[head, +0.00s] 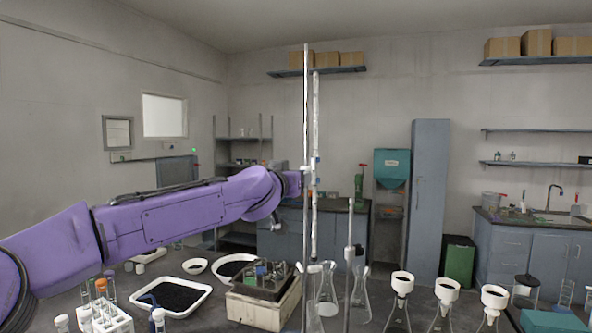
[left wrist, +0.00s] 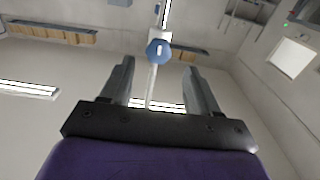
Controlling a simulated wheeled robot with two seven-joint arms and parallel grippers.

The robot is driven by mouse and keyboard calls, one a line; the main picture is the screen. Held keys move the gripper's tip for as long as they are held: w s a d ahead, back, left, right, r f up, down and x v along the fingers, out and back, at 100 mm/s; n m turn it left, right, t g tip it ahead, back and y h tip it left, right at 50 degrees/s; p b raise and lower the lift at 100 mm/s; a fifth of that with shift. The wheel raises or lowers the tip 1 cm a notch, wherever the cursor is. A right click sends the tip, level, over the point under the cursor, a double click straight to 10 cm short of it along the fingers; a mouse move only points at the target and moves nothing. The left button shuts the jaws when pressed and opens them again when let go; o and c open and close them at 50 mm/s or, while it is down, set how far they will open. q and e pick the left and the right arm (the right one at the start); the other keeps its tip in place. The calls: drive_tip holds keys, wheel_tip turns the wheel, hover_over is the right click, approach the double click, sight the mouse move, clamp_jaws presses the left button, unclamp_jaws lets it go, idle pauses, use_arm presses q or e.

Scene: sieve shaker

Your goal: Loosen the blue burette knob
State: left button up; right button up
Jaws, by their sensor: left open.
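The blue burette knob (left wrist: 158,52) shows in the left wrist view, just beyond the open gap and roughly centred between my fingers. A pale rod runs below it toward the gripper. My left gripper (left wrist: 159,66) is open, one finger on each side, and neither finger visibly touches the knob. In the head view my purple left arm reaches in from the left and ends at the tall stand rod (head: 306,100). The clear burette (head: 316,110) stands upright beside that rod. The knob is too small to make out surely there. My right gripper is not in view.
Flasks (head: 360,295) and several funnel-topped flasks (head: 402,285) stand to the right. A shorter rod (head: 350,235) rises right of the burette. A boxed device (head: 262,305), a black-filled tray (head: 205,291) and a tube rack (head: 110,322) lie below my arm.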

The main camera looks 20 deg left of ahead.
use_arm(q)
drive_tip(key=w+p, duration=0.1)
drive_tip(key=w, duration=0.3)
drive_tip(key=shift+w+d+f, duration=0.1)
drive_tip(key=shift+w+d, duration=0.05)
drive_tip(key=shift+w, duration=0.1)
drive_tip(key=c, duration=1)
drive_tip(key=shift+d, duration=0.1)
drive_tip(key=shift+n, duration=0.3)
drive_tip(key=shift+a+f+n+p, duration=0.1)
drive_tip(key=shift+n+p, duration=0.6)
drive_tip(key=shift+n, duration=3.6)
drive_tip(key=shift+a+f+n+p, duration=0.1)
drive_tip(key=shift+n+p, duration=0.55)
drive_tip(key=shift+n, duration=3.65)
